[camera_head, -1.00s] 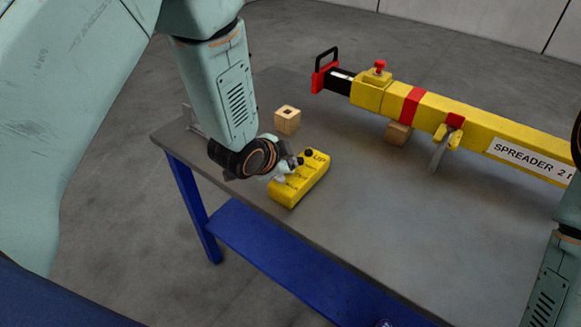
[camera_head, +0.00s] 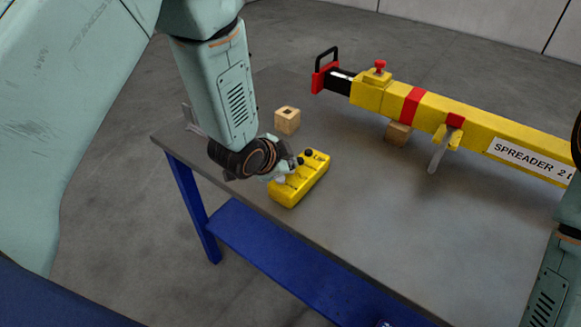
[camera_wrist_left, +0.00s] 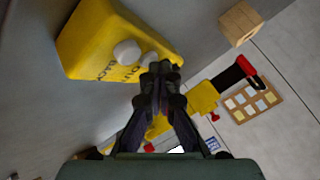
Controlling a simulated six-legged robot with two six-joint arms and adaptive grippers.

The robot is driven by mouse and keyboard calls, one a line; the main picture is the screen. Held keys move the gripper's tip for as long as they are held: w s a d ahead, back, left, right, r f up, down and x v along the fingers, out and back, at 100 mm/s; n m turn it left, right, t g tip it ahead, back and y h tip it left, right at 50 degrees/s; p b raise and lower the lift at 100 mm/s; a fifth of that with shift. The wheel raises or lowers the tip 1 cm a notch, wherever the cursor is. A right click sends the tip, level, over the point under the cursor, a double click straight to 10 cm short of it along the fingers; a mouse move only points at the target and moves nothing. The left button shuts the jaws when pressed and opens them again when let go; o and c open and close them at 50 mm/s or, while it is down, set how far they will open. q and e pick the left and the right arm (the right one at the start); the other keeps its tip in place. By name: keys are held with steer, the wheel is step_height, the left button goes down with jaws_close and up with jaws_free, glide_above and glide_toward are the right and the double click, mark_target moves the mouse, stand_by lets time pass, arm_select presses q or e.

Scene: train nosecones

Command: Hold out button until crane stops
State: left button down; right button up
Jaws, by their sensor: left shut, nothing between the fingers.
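The yellow button box (camera_head: 301,180) lies on the grey table near its front left edge. It has dark buttons at its far end and pale buttons nearer the front. My left gripper (camera_head: 282,173) is over the box, shut, with nothing between its fingers. In the left wrist view the box (camera_wrist_left: 95,45) shows pale round buttons and the lettering "BACK" and "OUT". There the shut fingertips (camera_wrist_left: 160,72) are at the button beside "OUT" and partly cover it. I cannot tell how far that button is pressed. My right gripper is not in view; only part of my right arm shows.
A yellow spreader beam (camera_head: 470,125) with red parts and a black handle lies across the back of the table (camera_head: 360,225). A wooden block (camera_head: 398,133) sits under it. Another wooden block with a hole (camera_head: 287,120) stands behind the button box. The table's front right is clear.

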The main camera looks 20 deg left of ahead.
arm_select(q)
steer(key=shift+r, duration=0.1)
steer(key=shift+r+p, duration=0.8)
step_height(320, 180, up, 5)
steer(key=p, duration=0.4)
